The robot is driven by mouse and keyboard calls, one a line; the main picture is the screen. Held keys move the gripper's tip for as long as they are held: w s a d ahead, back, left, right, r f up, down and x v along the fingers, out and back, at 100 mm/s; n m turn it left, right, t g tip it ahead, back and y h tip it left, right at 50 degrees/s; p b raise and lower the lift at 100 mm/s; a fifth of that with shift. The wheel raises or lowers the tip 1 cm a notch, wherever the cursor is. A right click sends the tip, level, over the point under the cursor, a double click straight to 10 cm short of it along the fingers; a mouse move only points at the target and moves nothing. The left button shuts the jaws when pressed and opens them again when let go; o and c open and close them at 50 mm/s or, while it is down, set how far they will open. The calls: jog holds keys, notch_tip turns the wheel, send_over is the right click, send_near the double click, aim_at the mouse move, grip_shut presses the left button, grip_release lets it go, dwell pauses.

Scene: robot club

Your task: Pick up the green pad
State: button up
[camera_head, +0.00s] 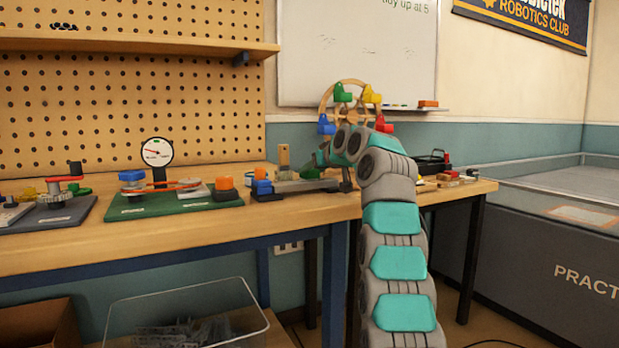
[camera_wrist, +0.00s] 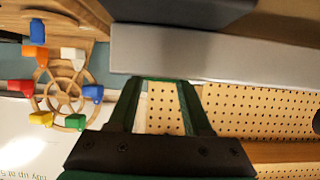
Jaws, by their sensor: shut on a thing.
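My gripper (camera_wrist: 165,88) reaches up from the bottom of the wrist view, with its two dark fingers set apart. A thin green strip, seemingly the edge of the green pad (camera_wrist: 166,78), spans the gap between the fingertips. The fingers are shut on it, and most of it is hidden. A long grey bar (camera_wrist: 205,62) lies right at the fingertips and covers what is beyond. In the head view, my arm reaches over the bench, and the gripper is low beside a grey device (camera_head: 305,186). The pad cannot be made out there.
A wooden wheel with coloured buckets (camera_wrist: 62,100) stands close by. On the bench (camera_head: 200,235) are a green board (camera_head: 165,211) with a dial gauge (camera_head: 157,151), a blue-and-orange block (camera_head: 262,185), and a dark tool (camera_head: 433,162). A pegboard (camera_head: 120,110) rises behind. A clear bin (camera_head: 190,300) stands below.

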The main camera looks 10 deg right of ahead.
grip_shut()
jog(key=shift+r, duration=0.15)
